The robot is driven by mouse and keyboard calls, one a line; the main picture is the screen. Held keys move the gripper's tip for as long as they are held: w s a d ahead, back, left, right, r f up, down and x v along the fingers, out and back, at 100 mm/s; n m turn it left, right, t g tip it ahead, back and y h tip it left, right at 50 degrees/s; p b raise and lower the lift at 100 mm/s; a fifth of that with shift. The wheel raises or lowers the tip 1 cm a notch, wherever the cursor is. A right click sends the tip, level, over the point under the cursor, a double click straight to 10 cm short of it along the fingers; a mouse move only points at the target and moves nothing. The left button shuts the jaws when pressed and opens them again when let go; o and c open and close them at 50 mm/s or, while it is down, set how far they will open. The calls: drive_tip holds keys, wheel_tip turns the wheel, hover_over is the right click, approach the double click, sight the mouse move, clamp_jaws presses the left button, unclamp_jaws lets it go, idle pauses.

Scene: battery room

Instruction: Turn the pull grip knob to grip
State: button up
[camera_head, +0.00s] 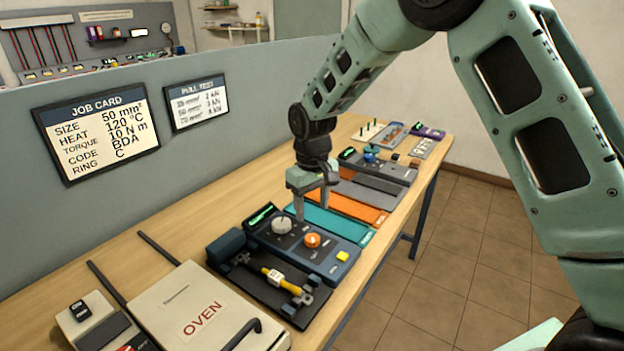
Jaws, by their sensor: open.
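A dark blue-grey control panel (330,268) lies on the workbench, with a lit green display at its back left. It carries a light grey round knob (282,225), an orange knob (312,240) and a yellow button (342,256). Which knob is the pull grip knob I cannot tell, as the labels are too small to read. In front of the panel is a black fixture (262,290) with a yellow piece (280,280) lying between its parts. My gripper (313,208) points down, open and empty, above the panel's far side, behind the two knobs.
A cream oven (200,310) with a black handle stands front left. Teal (335,224) and orange (345,205) mats lie beyond the panel, with another grey device (380,167) farther back. A grey partition with a job card (95,130) and pull test card (198,102) borders the bench.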

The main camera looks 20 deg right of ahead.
wheel_tip(320, 180, up, 9)
drive_tip(key=b, duration=0.1)
drive_tip(key=shift+f, duration=0.2)
drive_tip(key=s+a+r+n, duration=0.1)
drive_tip(key=s+a, duration=0.3)
drive_tip(key=s, duration=0.5)
drive_tip(key=s+a+r+n, duration=0.1)
drive_tip(key=s+a, duration=0.3)
drive_tip(key=s, duration=0.5)
drive_tip(key=s+d+f+n, duration=0.1)
drive_tip(key=s+f, duration=0.1)
drive_tip(key=s, duration=1.4)
drive_tip(key=shift+d+f+n+y, duration=0.3)
drive_tip(key=shift+d+f+n, duration=0.05)
drive_tip(key=shift+d+n, duration=0.05)
